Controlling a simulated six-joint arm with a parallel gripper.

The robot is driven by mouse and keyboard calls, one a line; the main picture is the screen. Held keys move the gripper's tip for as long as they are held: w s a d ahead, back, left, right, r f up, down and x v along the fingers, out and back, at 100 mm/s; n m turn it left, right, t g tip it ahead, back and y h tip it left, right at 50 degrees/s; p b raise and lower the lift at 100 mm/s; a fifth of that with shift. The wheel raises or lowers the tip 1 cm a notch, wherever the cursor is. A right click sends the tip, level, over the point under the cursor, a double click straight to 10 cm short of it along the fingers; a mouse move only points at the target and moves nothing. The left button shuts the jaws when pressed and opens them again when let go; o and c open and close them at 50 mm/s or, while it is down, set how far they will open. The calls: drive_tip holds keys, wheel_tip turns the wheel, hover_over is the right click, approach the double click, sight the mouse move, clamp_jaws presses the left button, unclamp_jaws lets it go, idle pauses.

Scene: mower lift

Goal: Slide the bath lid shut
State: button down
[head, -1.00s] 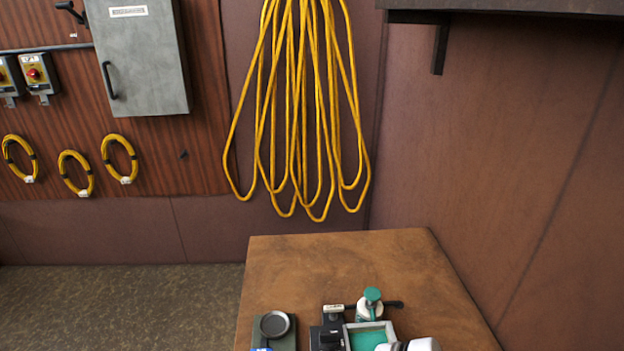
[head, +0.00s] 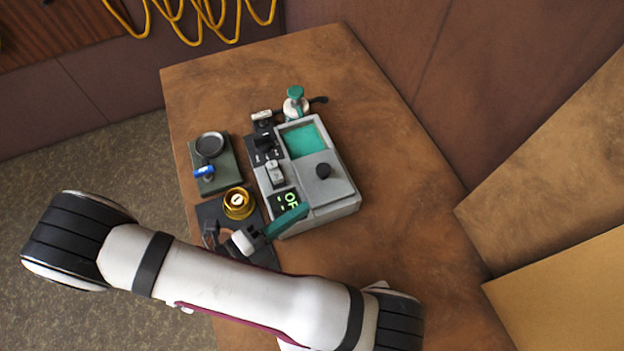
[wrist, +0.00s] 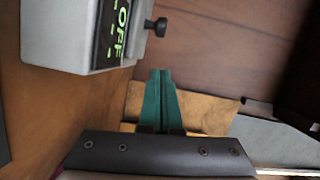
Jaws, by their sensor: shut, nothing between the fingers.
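The grey bath (head: 345,205) stands on the brown table. Its teal interior (head: 303,140) is uncovered at the back. The grey lid (head: 318,190) with a black knob (head: 323,170) covers the front part. In the wrist view the bath's side (wrist: 85,40) shows at upper left, with the knob (wrist: 157,26) sticking out beyond it. My gripper (head: 305,208) has teal fingers and is shut and empty, near the bath's front by the OFF display (head: 284,200). The fingers also show shut in the wrist view (wrist: 160,75). I cannot tell if they touch the bath.
A green-white knobbed fitting (head: 295,103) stands behind the bath. A dark green unit with a round pan (head: 210,145) and a yellow round item (head: 238,202) sit to its left. My arm crosses the front. The table right of the bath is clear.

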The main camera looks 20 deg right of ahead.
sight(313, 194)
drive_tip(key=x, duration=0.4)
drive_tip(key=shift+w+d+f, duration=0.1)
drive_tip(key=shift+w+d, duration=0.2)
drive_tip(key=shift+w, duration=0.25)
drive_tip(key=shift+w+d+f, duration=0.1)
drive_tip(key=shift+w+d, duration=0.15)
drive_tip(key=shift+w, duration=0.35)
drive_tip(key=shift+w+d+f, duration=0.1)
drive_tip(key=shift+w+d, duration=0.15)
drive_tip(key=shift+w, duration=0.35)
drive_tip(key=w, duration=1.2)
